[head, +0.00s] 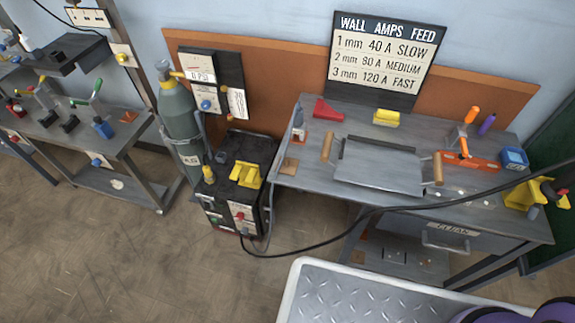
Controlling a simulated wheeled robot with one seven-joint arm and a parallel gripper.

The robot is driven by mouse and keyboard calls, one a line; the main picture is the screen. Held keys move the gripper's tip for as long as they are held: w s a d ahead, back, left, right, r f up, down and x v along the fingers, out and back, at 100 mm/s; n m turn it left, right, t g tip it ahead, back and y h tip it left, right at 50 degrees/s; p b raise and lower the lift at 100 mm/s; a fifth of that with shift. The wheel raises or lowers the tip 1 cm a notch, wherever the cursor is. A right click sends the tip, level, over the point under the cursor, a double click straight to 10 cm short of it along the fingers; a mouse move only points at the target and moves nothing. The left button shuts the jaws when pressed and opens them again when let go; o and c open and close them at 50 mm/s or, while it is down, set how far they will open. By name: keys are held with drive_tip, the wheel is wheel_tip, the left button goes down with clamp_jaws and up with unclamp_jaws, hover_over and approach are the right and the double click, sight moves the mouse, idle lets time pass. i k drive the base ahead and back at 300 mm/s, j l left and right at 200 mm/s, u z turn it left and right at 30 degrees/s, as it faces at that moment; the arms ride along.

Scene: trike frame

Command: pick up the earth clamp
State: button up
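I cannot tell for sure which object is the earth clamp. One yellow, clamp-like piece (247,174) lies on top of the black welding machine (225,215), left of the bench. Another yellow piece (522,194), with a red and yellow part beside it, is at the bench's right end, close to where a black cable (375,211) passes. My gripper is not in view. Purple and dark rounded parts at the bottom right edge look like my arm.
The steel bench (300,175) carries a plate with wooden handles (378,167), a yellow block (386,118) and a blue box (513,159). The cable arches across the bench front. Open floor (110,250) lies at left.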

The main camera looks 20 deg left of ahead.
sight(299, 127)
drive_tip(key=i+j, duration=0.1)
drive_tip(key=j, duration=0.5)
drive_tip(key=i+j, duration=0.1)
drive_tip(key=j, duration=0.55)
drive_tip(key=i+j, duration=0.1)
drive_tip(key=j, duration=0.5)
drive_tip(key=i+j, duration=0.1)
drive_tip(key=j, duration=0.55)
drive_tip(key=i+j, duration=0.1)
drive_tip(key=j, duration=0.5)
drive_tip(key=z, duration=0.05)
